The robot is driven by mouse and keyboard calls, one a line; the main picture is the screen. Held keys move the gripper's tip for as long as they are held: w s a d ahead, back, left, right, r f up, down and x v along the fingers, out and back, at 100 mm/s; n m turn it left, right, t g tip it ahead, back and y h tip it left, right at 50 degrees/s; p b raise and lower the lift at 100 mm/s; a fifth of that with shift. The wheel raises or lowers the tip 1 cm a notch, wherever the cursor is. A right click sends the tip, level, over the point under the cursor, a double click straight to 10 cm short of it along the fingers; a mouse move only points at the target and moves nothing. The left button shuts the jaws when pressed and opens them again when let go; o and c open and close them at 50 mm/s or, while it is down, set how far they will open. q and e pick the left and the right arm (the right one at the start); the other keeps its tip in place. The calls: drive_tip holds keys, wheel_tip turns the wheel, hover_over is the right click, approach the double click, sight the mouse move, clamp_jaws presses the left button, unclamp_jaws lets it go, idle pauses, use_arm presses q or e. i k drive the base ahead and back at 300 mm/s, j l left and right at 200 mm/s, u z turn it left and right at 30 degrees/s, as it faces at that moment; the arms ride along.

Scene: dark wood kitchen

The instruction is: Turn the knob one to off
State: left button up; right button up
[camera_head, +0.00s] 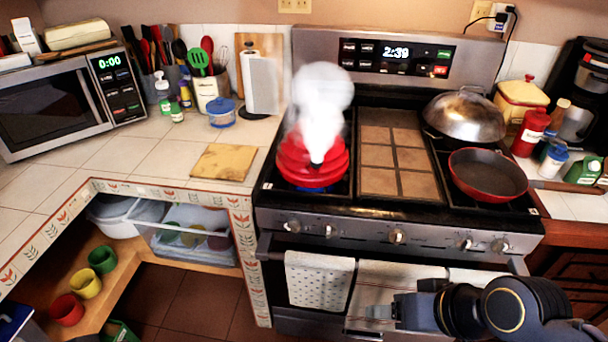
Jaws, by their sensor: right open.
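The stove's front panel (360,230) carries a row of several silver knobs. The leftmost knob (292,226) sits below a red kettle (310,165). Another knob (397,237) is near the middle, and one more (466,244) is to the right. I cannot read which is labelled one. White steam rises over the kettle, and a blue flame shows under it on the front left burner. My right gripper (378,313) is open, low in front of the oven towels, below and to the right of the leftmost knob and apart from it. My left gripper is not in view.
Towels (320,280) hang on the oven handle below the knobs. A red pan (487,175) and a domed silver lid (465,115) are on the right burners. The counter left of the stove holds a wooden board (225,162).

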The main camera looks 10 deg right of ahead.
sight(294, 225)
drive_tip(key=i+j+z, duration=0.1)
drive_tip(key=j, duration=0.65)
drive_tip(key=j+z, duration=0.1)
drive_tip(key=j, duration=0.65)
